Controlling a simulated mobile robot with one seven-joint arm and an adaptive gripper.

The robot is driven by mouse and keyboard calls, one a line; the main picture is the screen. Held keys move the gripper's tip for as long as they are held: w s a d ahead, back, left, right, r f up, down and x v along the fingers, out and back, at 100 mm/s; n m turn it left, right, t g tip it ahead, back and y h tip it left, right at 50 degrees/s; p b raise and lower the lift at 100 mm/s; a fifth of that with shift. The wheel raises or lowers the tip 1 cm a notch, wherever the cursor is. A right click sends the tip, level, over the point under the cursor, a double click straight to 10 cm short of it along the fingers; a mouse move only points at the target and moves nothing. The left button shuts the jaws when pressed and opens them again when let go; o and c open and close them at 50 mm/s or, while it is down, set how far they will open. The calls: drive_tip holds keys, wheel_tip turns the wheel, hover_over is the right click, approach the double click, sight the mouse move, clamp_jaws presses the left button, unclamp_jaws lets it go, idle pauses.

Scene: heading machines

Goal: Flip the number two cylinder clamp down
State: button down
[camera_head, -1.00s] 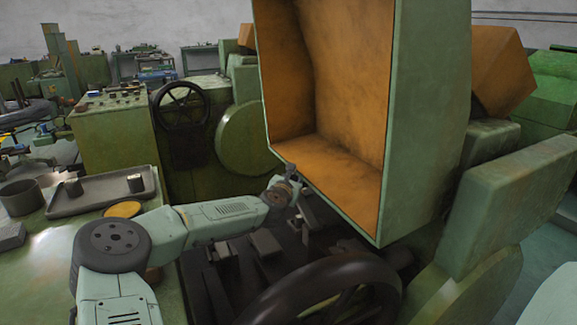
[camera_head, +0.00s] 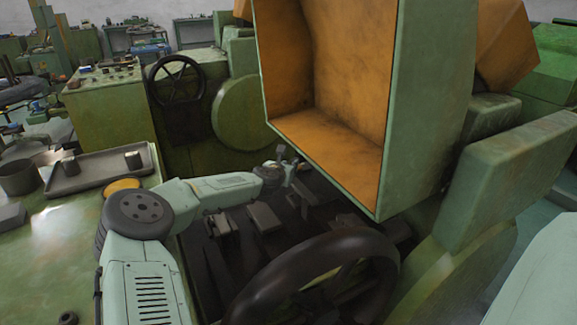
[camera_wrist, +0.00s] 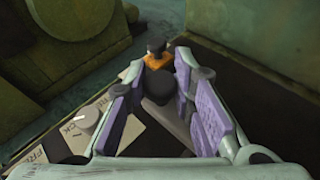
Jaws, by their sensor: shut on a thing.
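My gripper (camera_head: 287,158) reaches under the open green guard at the machine's dark bed. In the wrist view its purple-padded fingers (camera_wrist: 163,82) stand on both sides of a dark rounded knob (camera_wrist: 158,86), and the gripper is shut on it. I take this knob to be part of a cylinder clamp, but no number on it can be read. An orange piece with a black top (camera_wrist: 157,56) shows just beyond the knob. Most of the clamp is hidden by the fingers, and it is too small to make out in the head view.
The orange-lined guard (camera_head: 335,85) hangs open close to my gripper. A dark handwheel (camera_head: 315,280) stands in front of the bed. A lettered plate (camera_wrist: 125,105) with a grey knob (camera_wrist: 88,120) lies left of the fingers. A tray (camera_head: 100,175) is on the left table.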

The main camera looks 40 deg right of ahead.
drive_tip(key=shift+w+a+f, duration=0.1)
drive_tip(key=shift+a+f, duration=0.05)
drive_tip(key=shift+f, duration=0.15)
drive_tip(key=c, duration=1.6)
unclamp_jaws()
drive_tip(key=shift+f, duration=0.15)
drive_tip(key=shift+o, duration=1.3)
drive_tip(key=shift+f, duration=0.1)
drive_tip(key=shift+s, duration=0.2)
drive_tip(key=r+v, duration=0.1)
drive_tip(key=v, duration=1.1)
drive_tip(key=shift+w+f, duration=0.1)
drive_tip(key=shift+w, duration=0.1)
